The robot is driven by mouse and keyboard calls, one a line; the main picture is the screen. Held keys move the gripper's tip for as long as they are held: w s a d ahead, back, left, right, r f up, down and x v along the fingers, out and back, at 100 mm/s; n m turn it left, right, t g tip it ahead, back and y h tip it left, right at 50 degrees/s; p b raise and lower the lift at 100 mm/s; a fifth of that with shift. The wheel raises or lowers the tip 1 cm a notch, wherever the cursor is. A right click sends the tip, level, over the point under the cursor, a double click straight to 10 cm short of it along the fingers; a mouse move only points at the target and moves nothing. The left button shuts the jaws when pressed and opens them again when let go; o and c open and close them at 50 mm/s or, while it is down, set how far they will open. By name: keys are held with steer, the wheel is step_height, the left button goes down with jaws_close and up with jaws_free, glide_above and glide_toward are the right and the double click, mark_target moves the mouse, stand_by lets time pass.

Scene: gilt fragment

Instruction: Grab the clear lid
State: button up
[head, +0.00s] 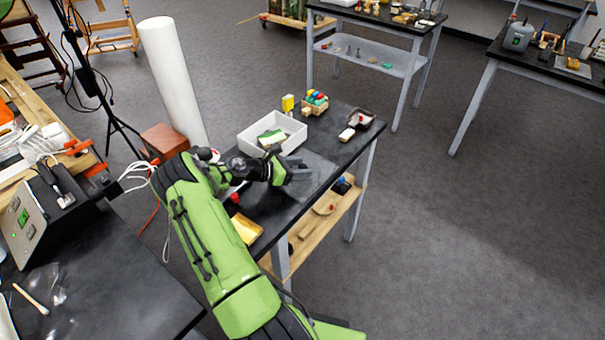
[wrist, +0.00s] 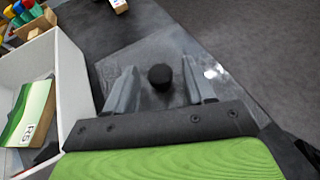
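The clear lid (wrist: 222,72) is a see-through flat sheet with a round black knob (wrist: 160,77). It lies on the dark table top, and it shows faintly in the head view (head: 318,178). My gripper (wrist: 159,66) is open above the lid, with one finger on each side of the knob. There is a gap between the knob and both fingers in the wrist view. I cannot tell how far above the lid the fingertips are. In the head view my gripper (head: 298,170) hides part of the lid.
A white bin (head: 258,131) with a green-and-white packet (wrist: 27,112) stands close on the left of my gripper. The table edge is close on the lid's right.

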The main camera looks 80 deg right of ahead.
jaws_close()
